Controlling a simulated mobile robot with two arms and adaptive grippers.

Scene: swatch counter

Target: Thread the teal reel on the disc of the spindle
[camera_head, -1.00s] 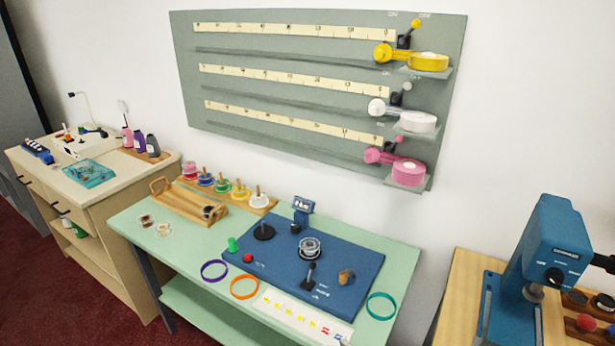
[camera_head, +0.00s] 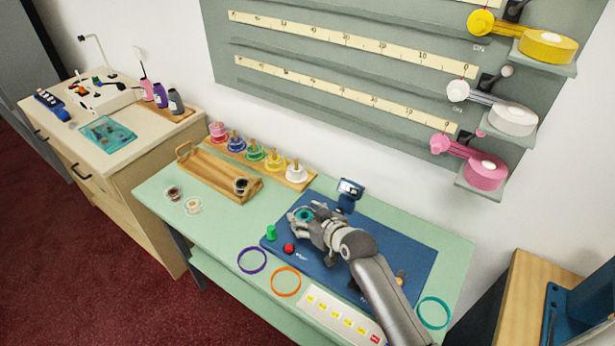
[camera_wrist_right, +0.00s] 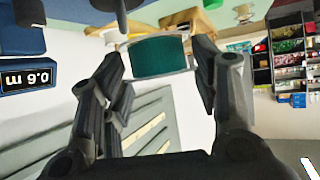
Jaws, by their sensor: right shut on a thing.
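The teal reel (camera_head: 304,214) is between the fingers of my right gripper (camera_head: 308,216), over the left part of the blue machine (camera_head: 402,240). In the right wrist view the teal reel (camera_wrist_right: 160,57) shows as a teal band with pale rims, gripped from both sides by my right gripper (camera_wrist_right: 163,62). The spindle and its disc are hidden or not clear beneath the gripper and reel in the head view. A dark upright rod (camera_wrist_right: 120,12) shows at the top of the wrist view; I cannot tell whether it is the spindle. My left gripper is out of view.
A green knob (camera_head: 271,232) and red button (camera_head: 289,248) stand near the reel. The counter display (camera_head: 350,190) stands behind the gripper. A wooden tray (camera_head: 208,182) and a rack of coloured spools (camera_head: 300,184) lie at the back left. Coloured rings (camera_head: 252,260) lie in front.

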